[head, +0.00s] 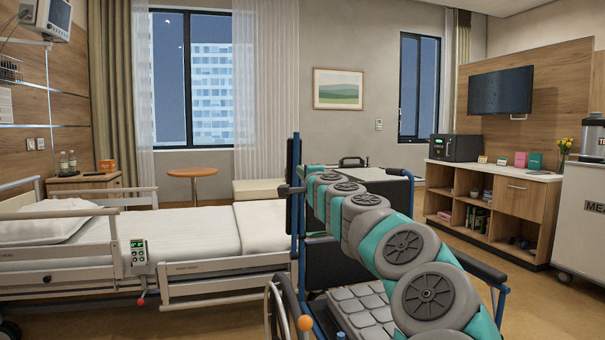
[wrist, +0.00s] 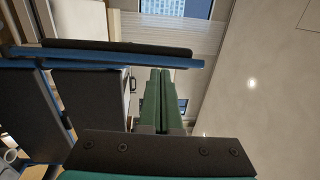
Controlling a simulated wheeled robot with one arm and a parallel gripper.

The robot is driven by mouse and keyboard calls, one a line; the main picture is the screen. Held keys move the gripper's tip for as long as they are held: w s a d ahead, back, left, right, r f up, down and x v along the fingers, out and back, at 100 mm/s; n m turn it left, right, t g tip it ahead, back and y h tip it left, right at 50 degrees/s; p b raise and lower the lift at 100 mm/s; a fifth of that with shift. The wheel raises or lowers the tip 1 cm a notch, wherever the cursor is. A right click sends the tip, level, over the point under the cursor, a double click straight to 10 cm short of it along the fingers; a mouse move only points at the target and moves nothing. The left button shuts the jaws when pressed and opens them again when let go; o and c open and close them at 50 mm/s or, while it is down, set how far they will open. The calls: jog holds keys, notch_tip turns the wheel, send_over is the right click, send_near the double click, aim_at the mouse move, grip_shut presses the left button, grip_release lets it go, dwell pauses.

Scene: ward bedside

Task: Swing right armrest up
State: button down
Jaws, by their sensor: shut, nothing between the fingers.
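A wheelchair with a blue frame stands in the lower middle of the head view, its grey squared seat (head: 362,312) partly behind my arm. On its left side an armrest (head: 294,205) with a black pad on a blue bar stands upright. In the wrist view the same armrest (wrist: 125,50) crosses the top, just beyond my fingers. The other armrest (head: 481,266) lies level at the right. My gripper (wrist: 163,72) has green fingers shut together with nothing between them. Its tips are close to the upright armrest; I cannot tell whether they touch. In the head view my arm mostly hides the gripper.
A bed (head: 190,235) with rails stands left of the wheelchair. The wheelchair's wheel (head: 284,312) and an orange knob (head: 305,323) are low in front. A low cabinet (head: 490,205) stands at the right wall, and a white cart (head: 585,215) stands at the right edge.

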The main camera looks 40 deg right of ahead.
aim_at(289, 161)
jog(key=shift+p+x, duration=1.2)
jog(key=shift+x, duration=4.05)
jog(key=shift+w+a, duration=0.1)
jog(key=shift+a, duration=0.05)
jog(key=shift+r, duration=0.1)
